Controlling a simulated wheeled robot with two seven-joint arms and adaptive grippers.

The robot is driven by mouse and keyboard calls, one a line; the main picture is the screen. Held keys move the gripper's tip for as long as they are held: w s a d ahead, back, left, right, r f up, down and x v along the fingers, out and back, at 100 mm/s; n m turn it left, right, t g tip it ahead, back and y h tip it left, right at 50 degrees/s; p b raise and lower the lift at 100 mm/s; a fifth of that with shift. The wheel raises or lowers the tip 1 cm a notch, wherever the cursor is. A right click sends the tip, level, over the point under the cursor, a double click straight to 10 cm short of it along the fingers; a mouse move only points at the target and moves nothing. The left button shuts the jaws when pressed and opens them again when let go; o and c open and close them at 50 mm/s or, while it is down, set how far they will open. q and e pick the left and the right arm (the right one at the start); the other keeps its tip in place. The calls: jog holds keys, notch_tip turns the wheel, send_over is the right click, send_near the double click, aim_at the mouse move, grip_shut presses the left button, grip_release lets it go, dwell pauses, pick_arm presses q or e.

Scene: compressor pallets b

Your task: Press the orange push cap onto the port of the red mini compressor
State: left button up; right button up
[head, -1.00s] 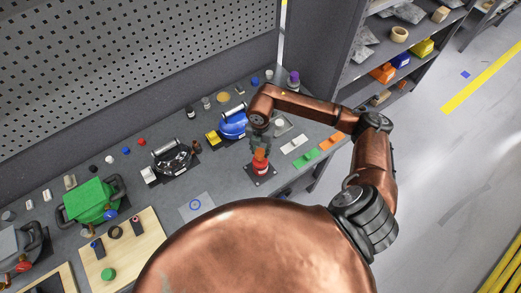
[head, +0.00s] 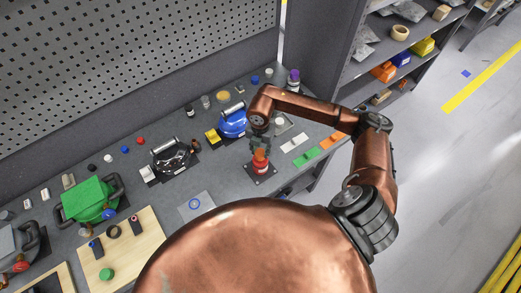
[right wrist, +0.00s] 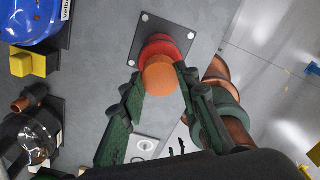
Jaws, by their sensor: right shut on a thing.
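The red mini compressor (head: 260,168) stands on a dark square base plate on the bench. It also shows in the right wrist view (right wrist: 158,44), largely covered by the orange push cap (right wrist: 160,76). My right gripper (right wrist: 155,88) is shut on the cap, one finger on each side. My left gripper is not in view.
A blue compressor (head: 232,124) with a yellow block (head: 212,137) stands behind to the left. A black and silver compressor (head: 174,157) is farther left. White, green (head: 306,158) and orange pieces lie to the right near the bench edge. A grey perforated wall rises behind.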

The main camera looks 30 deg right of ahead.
aim_at(260, 152)
jog(key=shift+f, duration=0.4)
jog(key=o, duration=1.2)
jog(key=shift+c, duration=0.2)
jog(key=shift+r, duration=0.2)
notch_tip(260, 152, up, 12)
jog(key=shift+f, duration=0.15)
